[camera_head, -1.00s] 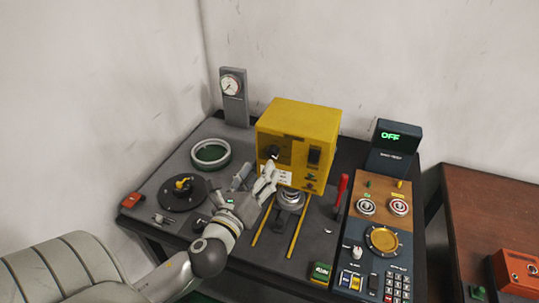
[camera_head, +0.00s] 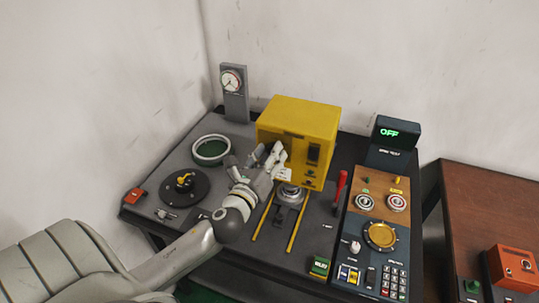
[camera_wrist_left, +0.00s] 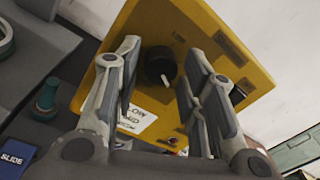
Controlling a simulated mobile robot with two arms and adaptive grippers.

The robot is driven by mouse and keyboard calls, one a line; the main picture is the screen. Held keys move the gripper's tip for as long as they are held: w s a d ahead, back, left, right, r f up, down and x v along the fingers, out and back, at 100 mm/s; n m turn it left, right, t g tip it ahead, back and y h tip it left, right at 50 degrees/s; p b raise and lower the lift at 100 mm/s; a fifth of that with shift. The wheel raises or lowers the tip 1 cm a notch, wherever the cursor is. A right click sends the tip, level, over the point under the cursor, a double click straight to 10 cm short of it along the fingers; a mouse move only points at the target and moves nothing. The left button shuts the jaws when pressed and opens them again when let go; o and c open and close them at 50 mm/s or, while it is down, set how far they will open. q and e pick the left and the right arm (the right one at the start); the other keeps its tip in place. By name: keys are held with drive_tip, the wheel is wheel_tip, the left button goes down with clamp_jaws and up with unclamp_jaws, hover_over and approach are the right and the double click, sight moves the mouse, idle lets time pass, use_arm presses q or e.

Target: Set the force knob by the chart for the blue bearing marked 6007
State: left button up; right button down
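A round black knob (camera_wrist_left: 160,68) sits on the front of the yellow machine (camera_head: 300,118). In the left wrist view it lies between the two spread fingers of my left gripper (camera_wrist_left: 164,48). They look apart from the knob. In the head view my left gripper (camera_head: 272,153) is at the machine's left front and hides the knob. A white label (camera_wrist_left: 134,120) with partly readable text, including "LOW", is below the knob; its small print is unreadable. A metallic ring (camera_head: 290,194) sits below the machine's front. I cannot make out a blue bearing or 6007 marking.
A red lever (camera_head: 340,188) stands right of the machine. A control panel (camera_head: 376,235) with buttons and keypad is farther right, under a display (camera_head: 391,133) reading OFF. A gauge (camera_head: 231,80) stands behind left. A dark turntable (camera_head: 182,186) lies front left.

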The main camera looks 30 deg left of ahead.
use_arm(q)
drive_tip(key=c, duration=0.6)
drive_tip(key=shift+c, duration=0.2)
drive_tip(key=shift+n, duration=0.4)
drive_tip(key=n+y+p, duration=0.1)
drive_tip(key=n+p, duration=0.1)
drive_tip(key=n, duration=2.1)
drive_tip(key=shift+d+r+n, duration=0.1)
drive_tip(key=shift+n, duration=0.3)
drive_tip(key=o, duration=1)
